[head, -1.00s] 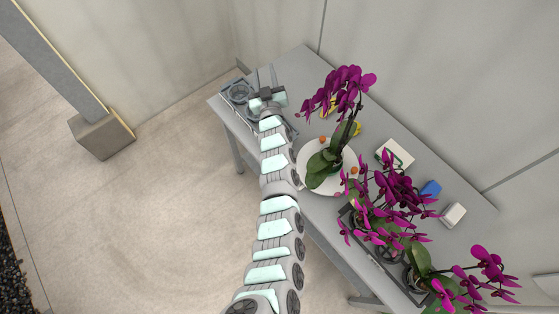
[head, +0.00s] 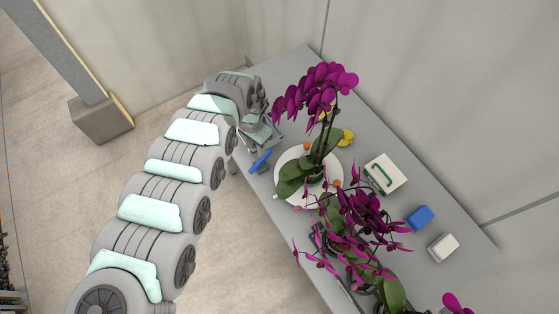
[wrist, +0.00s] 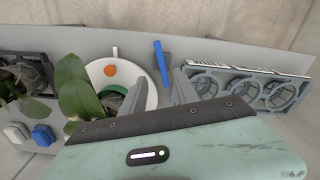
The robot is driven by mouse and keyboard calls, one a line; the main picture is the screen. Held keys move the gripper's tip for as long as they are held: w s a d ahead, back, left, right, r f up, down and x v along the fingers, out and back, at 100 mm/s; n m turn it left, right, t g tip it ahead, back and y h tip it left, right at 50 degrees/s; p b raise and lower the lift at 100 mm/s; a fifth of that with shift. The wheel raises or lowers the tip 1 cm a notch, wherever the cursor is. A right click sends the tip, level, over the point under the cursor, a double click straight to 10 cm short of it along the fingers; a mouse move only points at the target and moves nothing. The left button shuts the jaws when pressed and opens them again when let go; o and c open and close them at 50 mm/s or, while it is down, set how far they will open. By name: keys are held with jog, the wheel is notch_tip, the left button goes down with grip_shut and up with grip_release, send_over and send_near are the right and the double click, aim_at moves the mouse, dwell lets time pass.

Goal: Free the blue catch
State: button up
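A narrow blue bar (head: 260,161), which looks like the blue catch, lies at the table's near edge beside the white plate (head: 283,193). In the wrist view the blue bar (wrist: 160,62) stands out beyond my fingers, between the plate (wrist: 147,98) and a grey rack with round holes (wrist: 240,88). A small grey part touches its side. My gripper (wrist: 158,93) is open and empty, its fingers apart and short of the bar. In the head view my gripper (head: 262,137) is partly hidden by my wrist, just above and left of the plate.
A purple orchid (head: 317,88) rises from the plate and more orchids stand towards the lower right. A white box with a green loop (head: 385,174), a blue block (head: 420,218) and a white block (head: 443,247) sit on the grey table (head: 385,135). Its far edge meets the wall.

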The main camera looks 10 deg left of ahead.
aim_at(255, 165)
jog(key=f, duration=1.1)
jog(key=shift+s+a+b, duration=0.3)
jog(key=shift+s+b, duration=0.05)
jog(key=shift+b, duration=0.05)
jog(key=shift+r, duration=0.1)
jog(key=shift+c, duration=0.6)
grip_shut()
